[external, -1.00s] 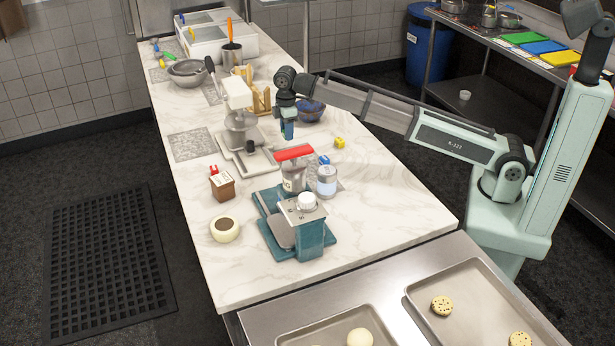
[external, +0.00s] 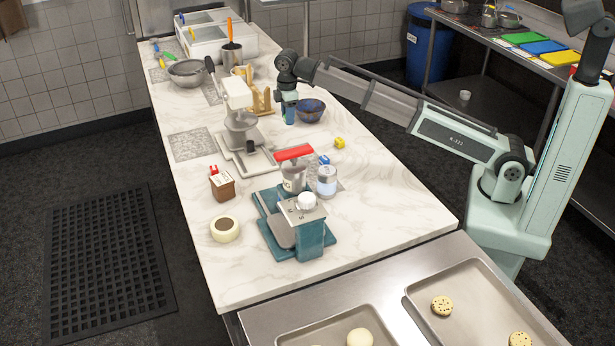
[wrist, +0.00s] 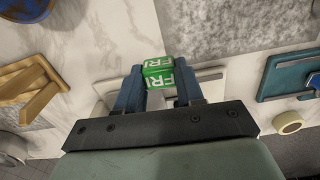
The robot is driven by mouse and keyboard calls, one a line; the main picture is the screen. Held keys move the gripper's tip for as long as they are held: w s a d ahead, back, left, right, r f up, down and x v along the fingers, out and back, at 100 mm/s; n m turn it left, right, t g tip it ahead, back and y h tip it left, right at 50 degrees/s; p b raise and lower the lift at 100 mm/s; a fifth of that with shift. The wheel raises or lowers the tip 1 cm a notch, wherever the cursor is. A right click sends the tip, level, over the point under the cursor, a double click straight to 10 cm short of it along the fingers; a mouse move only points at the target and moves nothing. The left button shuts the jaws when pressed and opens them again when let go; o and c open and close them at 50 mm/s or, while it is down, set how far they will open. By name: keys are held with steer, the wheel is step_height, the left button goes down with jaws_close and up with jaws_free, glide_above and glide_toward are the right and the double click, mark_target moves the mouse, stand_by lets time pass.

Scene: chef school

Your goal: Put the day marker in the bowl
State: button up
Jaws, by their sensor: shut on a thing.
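The day marker (wrist: 158,73), a small green cube with white "FRI" lettering, is held between the blue fingers of my gripper (wrist: 160,85) in the wrist view. In the external view my gripper (external: 289,113) is shut over the far part of the counter, just left of a dark blue bowl (external: 312,111). The marker is too small to make out there. The blue bowl also shows at the top left corner of the wrist view (wrist: 27,8), apart from the fingers. I cannot see inside it.
A wooden rack (external: 262,103) and a white stand mixer (external: 238,115) stand left of my gripper. The right side is mostly clear.

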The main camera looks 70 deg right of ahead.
mark_target(310, 102)
steer(key=d+r+m, duration=0.2)
steer(key=d+r, duration=0.1)
steer(key=d, duration=0.8)
steer(key=d+r+m, duration=0.2)
steer(key=d, duration=0.8)
steer(key=shift+s+f+m, duration=0.1)
steer(key=shift+f+m, duration=0.65)
steer(key=shift+f, duration=1.05)
steer(key=shift+f+m, duration=0.7)
steer(key=shift+f, duration=1.15)
steer(key=shift+s+f+m, duration=0.1)
steer(key=shift+f+m, duration=0.65)
steer(key=shift+f, duration=1.05)
steer(key=shift+w, duration=0.1)
steer(key=o, duration=1.1)
